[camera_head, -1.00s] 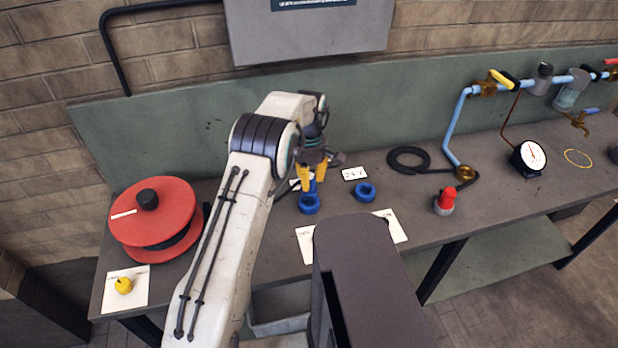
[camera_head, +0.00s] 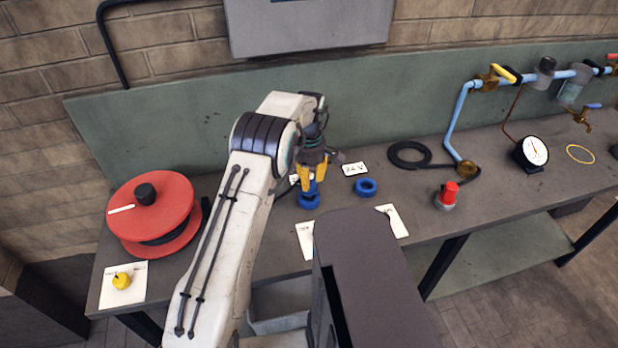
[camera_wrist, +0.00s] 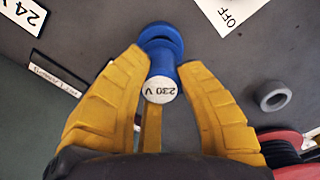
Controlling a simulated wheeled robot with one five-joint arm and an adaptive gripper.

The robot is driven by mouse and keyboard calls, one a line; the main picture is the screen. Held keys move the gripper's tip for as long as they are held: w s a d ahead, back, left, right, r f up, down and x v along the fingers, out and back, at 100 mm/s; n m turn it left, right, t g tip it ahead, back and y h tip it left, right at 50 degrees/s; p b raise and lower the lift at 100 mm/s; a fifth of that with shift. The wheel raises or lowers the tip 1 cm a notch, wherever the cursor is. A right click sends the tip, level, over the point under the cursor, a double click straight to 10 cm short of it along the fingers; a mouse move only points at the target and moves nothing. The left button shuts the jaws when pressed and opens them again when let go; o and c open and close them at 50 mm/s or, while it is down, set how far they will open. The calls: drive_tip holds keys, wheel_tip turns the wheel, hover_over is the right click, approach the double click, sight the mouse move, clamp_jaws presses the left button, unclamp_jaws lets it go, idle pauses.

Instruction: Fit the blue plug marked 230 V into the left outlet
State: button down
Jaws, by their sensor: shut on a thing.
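The blue plug (camera_wrist: 161,67) has a white end face printed "230 V" in the wrist view. My gripper (camera_head: 312,185) has its yellow fingers shut on it, one on each side. In the head view the plug (camera_head: 311,187) is partly hidden by the fingers, just above the left blue outlet (camera_head: 308,202). In the wrist view the plug overlaps this ring-shaped outlet (camera_wrist: 160,33); I cannot tell whether it sits inside it. The right blue outlet (camera_head: 366,187) stands empty, in front of a "24 V" card (camera_head: 355,169).
A red cable reel (camera_head: 150,225) and a yellow knob on a card (camera_head: 121,281) are at the left. A red-capped piece (camera_head: 447,195), black coil (camera_head: 409,154) and dial gauge (camera_head: 533,152) stand right on the bench. Blue piping runs along the back panel.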

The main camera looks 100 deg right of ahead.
drive_tip(key=shift+f+b, duration=0.9)
drive_tip(key=shift+f, duration=0.45)
drive_tip(key=c, duration=0.9)
unclamp_jaws()
drive_tip(key=shift+r, duration=0.15)
